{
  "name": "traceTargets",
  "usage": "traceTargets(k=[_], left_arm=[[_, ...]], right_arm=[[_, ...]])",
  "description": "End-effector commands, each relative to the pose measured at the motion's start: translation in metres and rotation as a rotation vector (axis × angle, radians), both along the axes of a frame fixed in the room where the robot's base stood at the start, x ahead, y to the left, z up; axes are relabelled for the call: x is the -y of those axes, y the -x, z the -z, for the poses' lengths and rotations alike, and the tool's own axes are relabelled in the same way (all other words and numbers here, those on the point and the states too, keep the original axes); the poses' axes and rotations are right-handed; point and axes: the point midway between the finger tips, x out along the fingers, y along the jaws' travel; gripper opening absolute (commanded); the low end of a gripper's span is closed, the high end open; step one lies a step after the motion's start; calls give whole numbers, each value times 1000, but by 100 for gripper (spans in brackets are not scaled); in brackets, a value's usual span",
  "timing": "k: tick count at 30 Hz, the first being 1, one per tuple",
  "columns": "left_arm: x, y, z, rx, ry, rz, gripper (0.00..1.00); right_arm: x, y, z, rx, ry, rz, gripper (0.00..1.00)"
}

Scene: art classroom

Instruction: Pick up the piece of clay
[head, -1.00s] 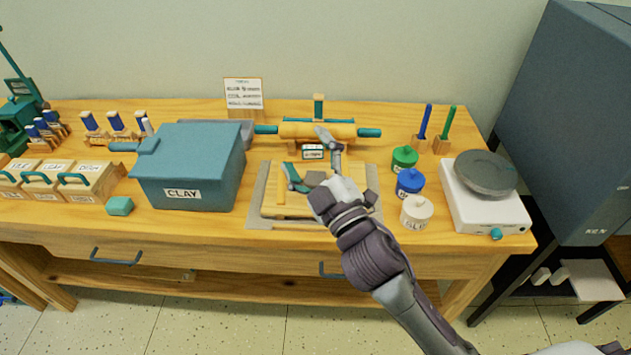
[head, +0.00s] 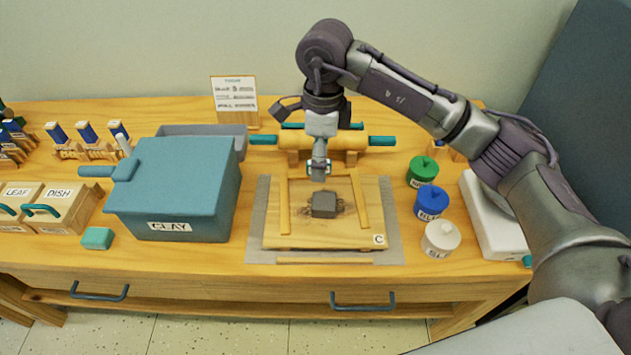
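The piece of clay (head: 324,204) is a small dark grey block. It lies on a wooden board (head: 280,240) between two wooden strips, with brownish marks on the board around it. My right gripper (head: 319,171) points down just behind and above the clay, apart from it. Its fingers show nearly edge-on, so the gap between them is unclear. My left gripper is not in view.
A blue box marked CLAY (head: 190,190) stands left of the board, with a teal block (head: 97,238) in front. A rolling pin (head: 340,140) lies behind. Green (head: 422,171), blue (head: 431,200) and white (head: 440,238) jars stand to the right.

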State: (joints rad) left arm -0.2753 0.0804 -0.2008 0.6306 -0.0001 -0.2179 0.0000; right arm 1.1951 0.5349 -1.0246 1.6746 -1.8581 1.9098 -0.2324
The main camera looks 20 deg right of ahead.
Motion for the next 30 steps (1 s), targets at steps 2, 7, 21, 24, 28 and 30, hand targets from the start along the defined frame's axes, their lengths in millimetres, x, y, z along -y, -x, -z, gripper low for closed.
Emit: traceTargets(k=[2,7,21,24,28,30], left_arm=[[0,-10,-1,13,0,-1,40],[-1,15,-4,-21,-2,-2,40],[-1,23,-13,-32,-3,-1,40],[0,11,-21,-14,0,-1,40],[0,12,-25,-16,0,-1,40],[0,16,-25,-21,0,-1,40]], right_arm=[[7,-1,2,0,31,7,83],[8,0,31,-5,34,6,83],[7,1,89,-2,30,6,83],[8,3,102,-4,29,6,83],[8,4,123,-3,29,6,83],[8,4,130,-2,28,6,83]])
